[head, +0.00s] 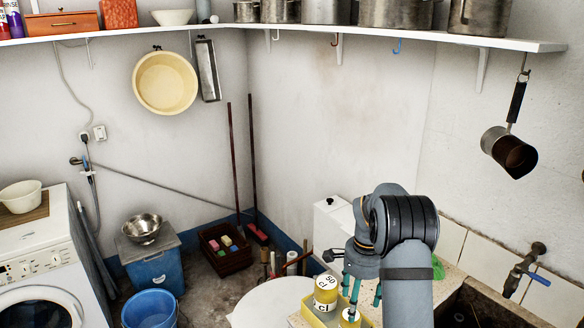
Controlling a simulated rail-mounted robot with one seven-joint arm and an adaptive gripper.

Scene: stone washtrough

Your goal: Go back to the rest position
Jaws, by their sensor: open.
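My gripper (362,292), with teal fingers, is at the lower right of the head view. It points down with its fingers apart and nothing seen between them. It is above or just in front of a yellow tray (315,321) at the counter's near end. A yellow container with a white lid marked "50 cl" (325,296) stands in the tray, left of the fingers. A second yellow container (349,318) is close below the fingertips; whether they touch it I cannot tell. My arm hides part of the counter and tray.
A stone trough (478,308) with a wall tap (525,268) lies to the right. A round white surface (268,303) is left of the tray. A pan (508,150) hangs at right below a shelf (400,42) of pots. Open space lies above the counter.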

